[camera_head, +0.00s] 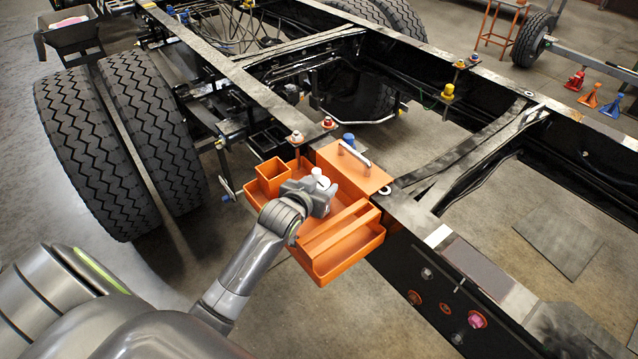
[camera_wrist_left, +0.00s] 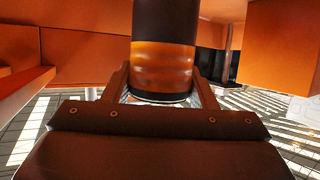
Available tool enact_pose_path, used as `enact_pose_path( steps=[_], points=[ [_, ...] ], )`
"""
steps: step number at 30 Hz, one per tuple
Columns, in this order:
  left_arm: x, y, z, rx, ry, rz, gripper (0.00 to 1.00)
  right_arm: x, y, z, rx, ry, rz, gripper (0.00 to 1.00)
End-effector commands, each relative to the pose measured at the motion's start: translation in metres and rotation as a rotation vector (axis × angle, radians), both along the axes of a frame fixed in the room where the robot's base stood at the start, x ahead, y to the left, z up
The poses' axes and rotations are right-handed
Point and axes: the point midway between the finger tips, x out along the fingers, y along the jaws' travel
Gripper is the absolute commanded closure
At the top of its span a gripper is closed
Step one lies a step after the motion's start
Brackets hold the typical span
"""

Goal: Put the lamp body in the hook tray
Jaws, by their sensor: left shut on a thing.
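The orange hook tray (camera_head: 349,262) hangs on the side of the black chassis rail in the head view. It has a small square box at its left and a long narrow compartment at its front. My left gripper (camera_head: 320,190) is over the tray's middle, between those compartments. In the left wrist view its fingers (camera_wrist_left: 162,88) are shut on the lamp body (camera_wrist_left: 165,30), a dark upright cylinder with a shiny orange-looking band. Orange tray walls (camera_wrist_left: 85,55) show behind and beside it. I cannot tell whether the lamp body touches the tray floor. My right gripper is not in view.
Large tyres (camera_head: 150,130) are at the left. Open floor (camera_head: 390,320) lies below the tray.

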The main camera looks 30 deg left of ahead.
Motion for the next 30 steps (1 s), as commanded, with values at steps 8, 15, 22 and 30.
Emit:
enact_pose_path(
  steps=[8, 15, 22, 30],
  points=[
    [0.0, 0.0, 0.0, 0.0, -0.003, -0.001, 0.78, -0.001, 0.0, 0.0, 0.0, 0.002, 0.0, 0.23],
    [0.0, 0.0, -0.003, 0.0, -0.001, 0.0, 0.29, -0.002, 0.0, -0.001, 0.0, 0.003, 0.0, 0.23],
    [0.0, 0.0, -0.003, 0.0, -0.001, 0.0, 0.27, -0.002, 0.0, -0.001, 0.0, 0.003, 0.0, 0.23],
    [-0.011, -0.001, 0.004, 0.0, -0.002, -0.001, 0.27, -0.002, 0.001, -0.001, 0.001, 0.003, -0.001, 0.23]
  ],
)
